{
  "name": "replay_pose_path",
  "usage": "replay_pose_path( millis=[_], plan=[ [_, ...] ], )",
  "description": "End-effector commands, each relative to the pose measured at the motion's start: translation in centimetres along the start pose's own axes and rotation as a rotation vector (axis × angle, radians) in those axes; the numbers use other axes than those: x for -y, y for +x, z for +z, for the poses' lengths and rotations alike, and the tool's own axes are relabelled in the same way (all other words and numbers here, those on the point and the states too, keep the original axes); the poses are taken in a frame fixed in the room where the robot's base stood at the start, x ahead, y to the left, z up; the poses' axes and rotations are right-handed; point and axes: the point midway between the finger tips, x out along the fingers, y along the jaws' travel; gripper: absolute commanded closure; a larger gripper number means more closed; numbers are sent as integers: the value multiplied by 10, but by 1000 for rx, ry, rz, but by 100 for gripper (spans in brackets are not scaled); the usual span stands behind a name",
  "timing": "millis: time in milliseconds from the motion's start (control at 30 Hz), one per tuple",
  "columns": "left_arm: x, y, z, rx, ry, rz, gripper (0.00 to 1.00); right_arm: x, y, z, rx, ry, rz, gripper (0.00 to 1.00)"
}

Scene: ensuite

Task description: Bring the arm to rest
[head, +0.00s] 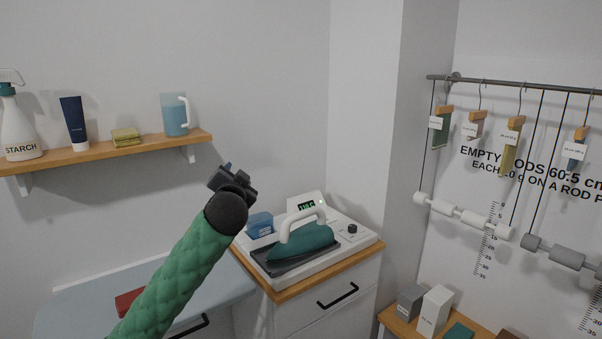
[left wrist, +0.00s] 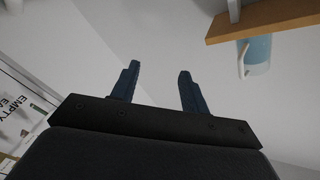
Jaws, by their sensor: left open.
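My left arm, in a green padded sleeve, reaches up from the bottom of the head view. Its gripper (head: 232,180) is raised in the air in front of the wall, left of and above the iron station. In the left wrist view the two dark fingers (left wrist: 158,88) stand apart with nothing between them, so the left gripper is open and empty. My right gripper is in neither view.
A wooden shelf (head: 100,151) holds a spray bottle, a tube, a sponge and a jug (head: 174,115). A green iron (head: 300,243) sits on its station on a cabinet. An ironing board (head: 80,302) lies below my arm. Rods and tags hang at right.

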Motion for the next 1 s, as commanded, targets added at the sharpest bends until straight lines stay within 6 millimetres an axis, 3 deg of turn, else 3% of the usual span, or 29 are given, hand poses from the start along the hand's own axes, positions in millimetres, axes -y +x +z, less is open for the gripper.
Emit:
replay_pose_path(
  millis=[33, 100, 400, 767, 1000],
  plan=[
    [-20, -3, 26, 62, -28, 47, 55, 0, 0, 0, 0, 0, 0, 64],
    [-43, -9, 56, 138, -62, 104, 55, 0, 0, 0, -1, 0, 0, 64],
    [-140, -55, 174, 409, -190, 325, 55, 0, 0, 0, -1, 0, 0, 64],
    [-234, -134, 285, 619, -316, 499, 55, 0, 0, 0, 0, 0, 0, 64],
    [-286, -203, 356, 760, -378, 569, 55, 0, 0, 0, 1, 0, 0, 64]
  ],
)
